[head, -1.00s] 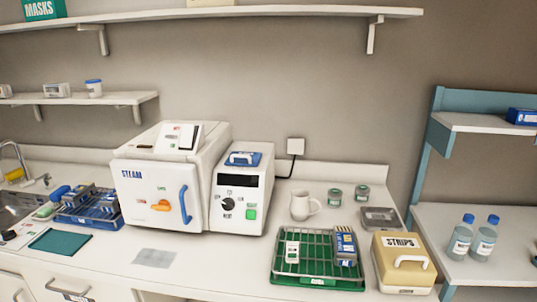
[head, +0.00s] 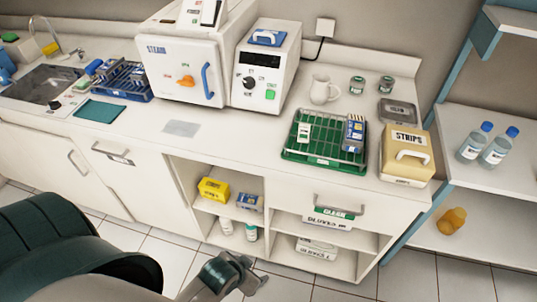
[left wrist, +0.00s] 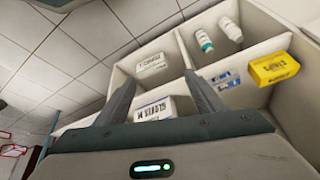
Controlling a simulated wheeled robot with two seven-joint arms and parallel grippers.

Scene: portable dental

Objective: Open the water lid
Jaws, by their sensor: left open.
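The blue lid with a white handle (head: 267,38) sits flat on top of the white control unit (head: 265,75), beside the STEAM sterilizer (head: 183,65). It looks closed. My left gripper (head: 247,275) is low in front of the cabinets, far below and in front of the lid, and holds nothing. In the left wrist view the two fingers of the left gripper (left wrist: 163,95) are spread apart, facing the open cabinet shelves. The lid is not in the left wrist view. My right gripper is not in view.
A green rack tray (head: 292,152), a STRIPS box (head: 407,165) and a white jug (head: 322,90) stand on the counter to the right. A blue tray (head: 135,92) and sink (head: 45,85) are left. The counter front before the sterilizer is mostly clear.

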